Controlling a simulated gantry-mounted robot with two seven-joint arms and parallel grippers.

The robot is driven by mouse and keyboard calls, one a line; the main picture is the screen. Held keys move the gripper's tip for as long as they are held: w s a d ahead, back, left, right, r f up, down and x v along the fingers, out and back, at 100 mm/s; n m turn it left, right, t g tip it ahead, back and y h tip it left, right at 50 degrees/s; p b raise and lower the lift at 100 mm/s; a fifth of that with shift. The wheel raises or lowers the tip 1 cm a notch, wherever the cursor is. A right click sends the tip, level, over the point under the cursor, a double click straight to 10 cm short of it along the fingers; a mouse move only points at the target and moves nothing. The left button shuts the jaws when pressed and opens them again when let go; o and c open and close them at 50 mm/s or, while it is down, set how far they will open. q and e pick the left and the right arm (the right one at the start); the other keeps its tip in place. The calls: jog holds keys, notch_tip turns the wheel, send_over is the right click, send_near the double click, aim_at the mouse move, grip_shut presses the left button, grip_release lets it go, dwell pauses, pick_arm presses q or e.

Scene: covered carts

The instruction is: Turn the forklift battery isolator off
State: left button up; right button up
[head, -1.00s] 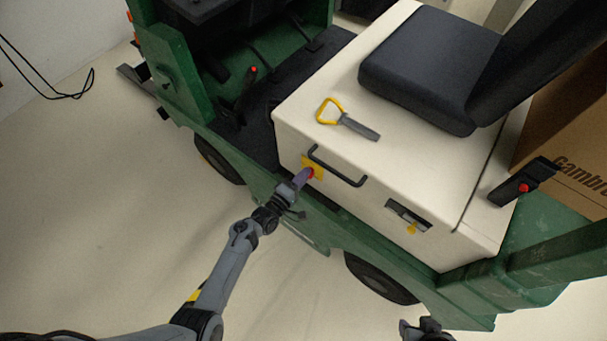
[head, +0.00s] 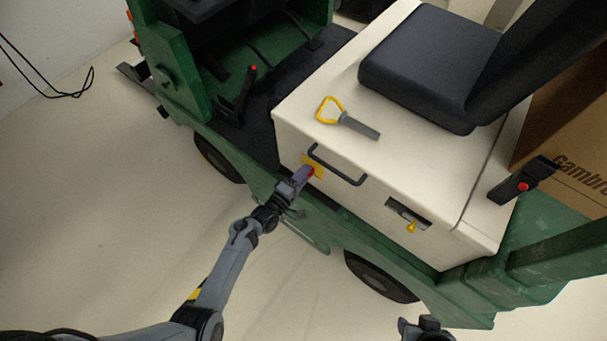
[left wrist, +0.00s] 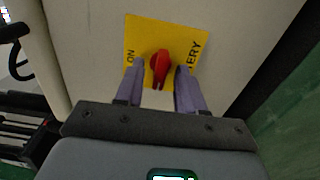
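The battery isolator is a red rotary knob (left wrist: 160,66) on a yellow plate (left wrist: 146,36) on the side of the forklift's white battery cover (head: 330,215). The plate's visible lettering reads "ON" at left and "ERY" at right. In the left wrist view the knob stands roughly upright, slightly tilted. My left gripper (left wrist: 160,85) is open, its two purple-grey fingers on either side of the knob, with a gap on each side. In the head view the left gripper (head: 303,175) covers much of the plate. My right gripper (head: 425,328) shows only partly at the bottom edge.
A black handle (head: 338,168) is right beside the isolator plate. A yellow-handled grey tool (head: 358,126) lies on the cover. A recess with a yellow latch (head: 410,226) is farther right. A seat (head: 430,70) is above, and a cardboard box (head: 570,130) is behind.

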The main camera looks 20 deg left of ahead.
pick_arm(q)
jog(key=p+v, duration=0.2)
jog(key=v, duration=0.8)
jog(key=shift+s, duration=0.4)
jog(key=shift+a, duration=0.1)
